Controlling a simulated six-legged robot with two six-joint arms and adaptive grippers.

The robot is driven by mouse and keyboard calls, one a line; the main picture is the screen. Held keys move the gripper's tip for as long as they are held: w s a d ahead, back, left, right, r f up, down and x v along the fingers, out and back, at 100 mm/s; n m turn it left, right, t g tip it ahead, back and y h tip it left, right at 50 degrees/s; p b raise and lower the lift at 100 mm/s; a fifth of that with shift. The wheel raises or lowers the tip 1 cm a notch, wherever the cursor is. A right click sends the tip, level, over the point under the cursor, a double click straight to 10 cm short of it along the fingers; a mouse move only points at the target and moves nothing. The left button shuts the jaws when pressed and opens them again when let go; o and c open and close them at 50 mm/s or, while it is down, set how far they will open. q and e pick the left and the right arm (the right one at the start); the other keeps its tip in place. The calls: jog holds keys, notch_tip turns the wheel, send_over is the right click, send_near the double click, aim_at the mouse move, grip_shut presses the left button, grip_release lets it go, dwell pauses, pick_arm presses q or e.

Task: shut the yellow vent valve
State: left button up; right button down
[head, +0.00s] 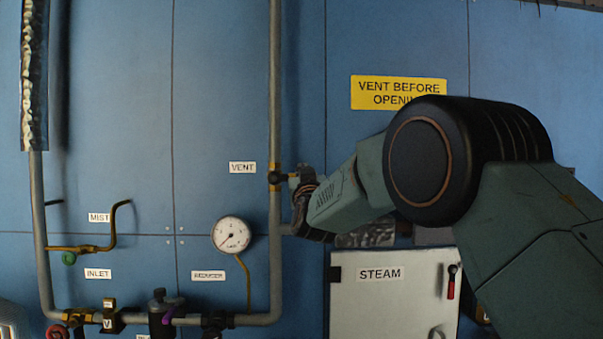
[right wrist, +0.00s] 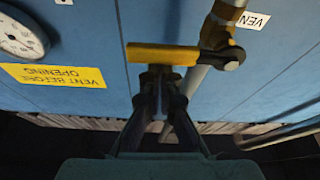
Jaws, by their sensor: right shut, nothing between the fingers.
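The vent valve (head: 276,178) sits on the vertical grey pipe beside the "VENT" label in the head view. Its yellow lever (right wrist: 163,54) shows in the right wrist view, reaching left from a dark hub (right wrist: 217,37) by a brass fitting. In the head view my arm hides most of the lever. My right gripper (right wrist: 160,72) is shut and empty, its fingertips close against the lever's lower edge in the wrist picture. I cannot tell whether they touch it. The gripper also shows in the head view (head: 297,184), just right of the valve. My left gripper is not in view.
A round gauge (head: 231,235) hangs left of the pipe. A white "STEAM" box (head: 381,295) is below my right arm. A yellow "VENT BEFORE OPENING" sign (head: 380,93) is above it. Smaller valves (head: 110,320) line the lower pipe. The upper left panel is mostly clear.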

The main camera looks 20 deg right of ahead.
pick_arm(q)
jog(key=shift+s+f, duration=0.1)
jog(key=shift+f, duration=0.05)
pick_arm(e)
jog(key=shift+s+d+f, duration=0.1)
jog(key=shift+d+f, duration=0.05)
jog(key=shift+d, duration=0.05)
jog(key=shift+a, duration=0.15)
jog(key=shift+f, duration=0.1)
notch_tip(320, 180, up, 4)
jog(key=p, duration=0.3)
pick_arm(q)
jog(key=b, duration=0.3)
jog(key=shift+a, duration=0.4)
pick_arm(e)
jog(key=v, duration=1)
